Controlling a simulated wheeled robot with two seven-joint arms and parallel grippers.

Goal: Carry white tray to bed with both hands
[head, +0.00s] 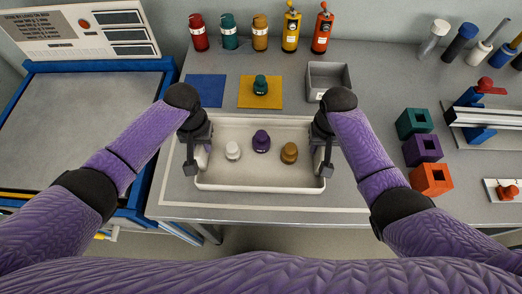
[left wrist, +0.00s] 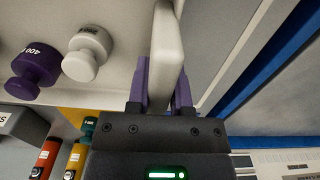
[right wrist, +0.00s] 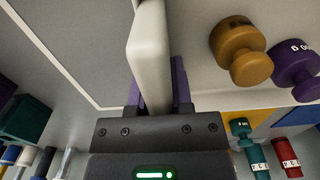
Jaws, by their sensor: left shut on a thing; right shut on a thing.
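The white tray (head: 260,183) sits at the front of the grey table and holds a white weight (head: 233,150), a purple weight (head: 261,141) and a brown weight (head: 289,152). My left gripper (head: 197,158) is shut on the tray's left end; the left wrist view shows its fingers around the pale handle (left wrist: 167,50). My right gripper (head: 324,158) is shut on the right end, with the handle (right wrist: 150,60) between its fingers in the right wrist view. I cannot tell whether the tray touches the table.
A teal weight (head: 261,86) stands on a yellow mat (head: 247,101) beside a blue mat (head: 206,90). A grey box (head: 328,78) is behind the tray. Teal, purple and orange blocks (head: 431,179) stand at right. Several bottles (head: 260,33) line the back. A gap separates table and machine.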

